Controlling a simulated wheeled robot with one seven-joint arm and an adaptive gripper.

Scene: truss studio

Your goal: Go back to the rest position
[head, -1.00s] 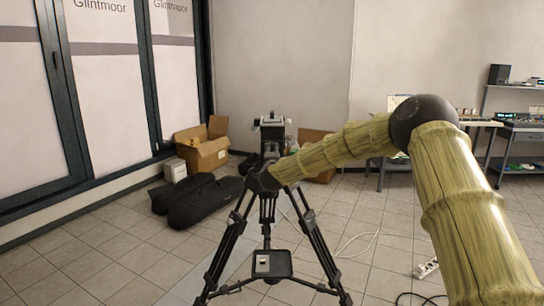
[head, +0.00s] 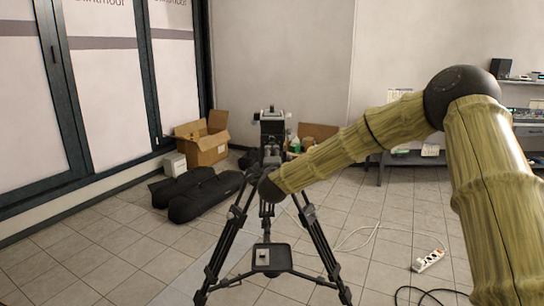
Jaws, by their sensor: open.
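My arm comes in from the right and bends at a dark elbow, ending in a dark wrist joint at mid-picture. My gripper (head: 271,152) points away from the camera just past that wrist; it is small and dark and blends with what stands behind it. It is open, and I see nothing held in it. A black tripod (head: 225,250) stands in the same line of sight, with a dark device (head: 272,122) above the gripper in the picture. Whether the gripper touches either is hard to tell.
A small tray (head: 280,262) on the tripod bears a small pale object. Black bags (head: 205,197) and an open cardboard box (head: 205,150) lie at left by the windows. A power strip (head: 428,260) and cables lie at right. Tiled floor is clear at left front.

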